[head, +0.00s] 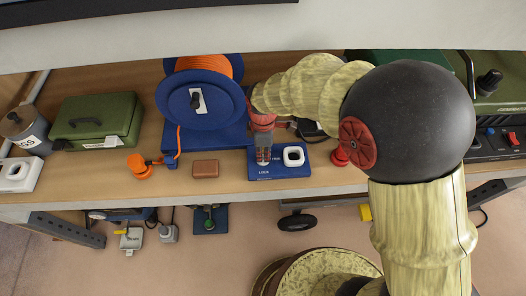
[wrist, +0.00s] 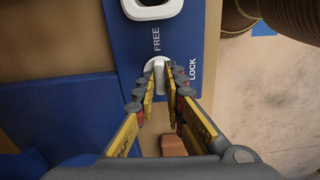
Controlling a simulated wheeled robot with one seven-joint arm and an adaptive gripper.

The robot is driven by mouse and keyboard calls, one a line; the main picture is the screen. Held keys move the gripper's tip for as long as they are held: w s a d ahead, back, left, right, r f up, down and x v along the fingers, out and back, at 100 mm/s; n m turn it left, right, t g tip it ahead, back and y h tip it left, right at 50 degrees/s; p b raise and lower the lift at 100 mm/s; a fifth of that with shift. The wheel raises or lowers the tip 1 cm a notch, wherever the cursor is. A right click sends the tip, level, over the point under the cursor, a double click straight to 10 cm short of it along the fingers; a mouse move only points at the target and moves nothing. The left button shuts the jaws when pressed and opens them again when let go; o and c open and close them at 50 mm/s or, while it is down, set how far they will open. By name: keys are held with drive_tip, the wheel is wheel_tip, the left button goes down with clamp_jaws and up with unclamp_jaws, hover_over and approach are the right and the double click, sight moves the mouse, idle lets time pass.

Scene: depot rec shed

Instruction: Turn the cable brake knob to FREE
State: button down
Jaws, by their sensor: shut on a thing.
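The cable brake knob (wrist: 156,65) is white and sits on a blue panel (wrist: 178,25). In the wrist view its visible end is just below the word FREE, with LOCK to its right. The rest is hidden between my fingers, so I cannot tell its exact setting. My gripper (wrist: 161,88) is shut on the knob, one finger on each side. In the head view my gripper (head: 264,158) reaches down onto the left part of the blue panel (head: 285,174) and hides the knob.
A white ring-shaped piece (head: 293,156) is on the panel, right of my gripper. A blue reel (head: 201,105) with orange cable stands behind left. A green box (head: 97,121) stands farther left.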

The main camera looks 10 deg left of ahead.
drive_tip(key=shift+n, duration=0.3)
idle(0.4)
drive_tip(key=c, duration=1.8)
unclamp_jaws()
drive_tip(key=shift+c, duration=0.2)
